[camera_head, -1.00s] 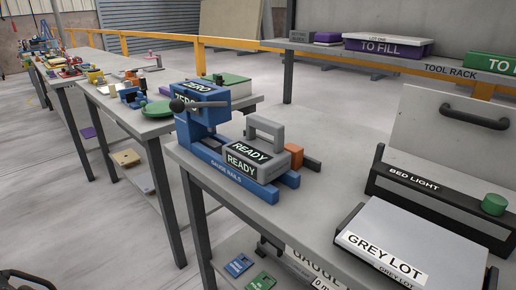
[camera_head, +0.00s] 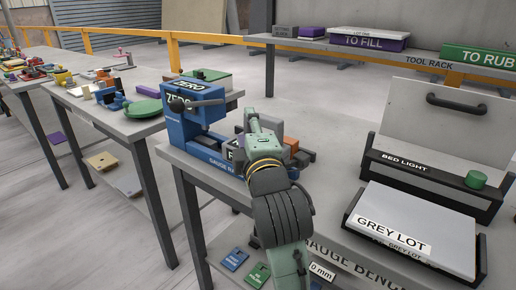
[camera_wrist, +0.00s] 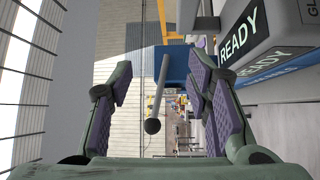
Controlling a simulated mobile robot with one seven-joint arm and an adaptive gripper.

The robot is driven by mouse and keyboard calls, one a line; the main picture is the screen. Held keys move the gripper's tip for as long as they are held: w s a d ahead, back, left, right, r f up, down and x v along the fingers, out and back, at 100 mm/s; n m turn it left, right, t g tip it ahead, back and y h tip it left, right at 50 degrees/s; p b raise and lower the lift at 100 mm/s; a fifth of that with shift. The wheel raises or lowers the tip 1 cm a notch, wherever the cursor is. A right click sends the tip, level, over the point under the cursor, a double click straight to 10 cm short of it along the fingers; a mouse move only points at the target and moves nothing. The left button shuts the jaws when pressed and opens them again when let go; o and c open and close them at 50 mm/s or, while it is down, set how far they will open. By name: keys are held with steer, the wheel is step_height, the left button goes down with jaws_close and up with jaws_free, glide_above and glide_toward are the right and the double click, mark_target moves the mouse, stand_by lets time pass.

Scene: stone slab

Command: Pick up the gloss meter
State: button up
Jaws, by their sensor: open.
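The gloss meter, a grey block with black READY labels, sits on the blue gauge rails (camera_head: 208,158) on the bench; part of it (camera_head: 234,153) shows behind my arm. In the wrist view its READY face (camera_wrist: 245,38) fills the upper right, with part of a "GL" label at the edge. My gripper (camera_head: 252,118) is at the meter in the head view and hides most of it and its handle. In the wrist view my gripper (camera_wrist: 157,95) is open, its purple pads apart and no meter between them. The meter lies beyond the right finger.
The blue ZERO block (camera_head: 193,117) stands left of the meter; its black-knobbed lever (camera_wrist: 155,98) appears between my fingers in the wrist view, apparently farther off. An orange block (camera_head: 291,144) is right of the meter. The GREY LOT slab (camera_head: 420,215) and BED LIGHT unit (camera_head: 425,172) stand at right.

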mark_target(260, 121)
steer(key=shift+g+h, duration=0.3)
steer(key=shift+h, duration=0.3)
steer(key=w, duration=0.1)
steer(key=w+d+f, duration=0.1)
steer(key=w, duration=0.1)
steer(key=w+d+f, duration=0.1)
steer(key=w, duration=0.1)
steer(key=shift+f+p, duration=0.25)
steer(key=shift+p, duration=0.05)
steer(key=shift+w+f+p, duration=0.15)
steer(key=shift+w+p, duration=0.3)
steer(key=shift+w, duration=1.05)
steer(key=shift+w+f+p, duration=0.15)
steer(key=shift+w+p, duration=0.3)
steer(key=shift+w, duration=1)
steer(key=shift+c, duration=0.4)
jaws_close()
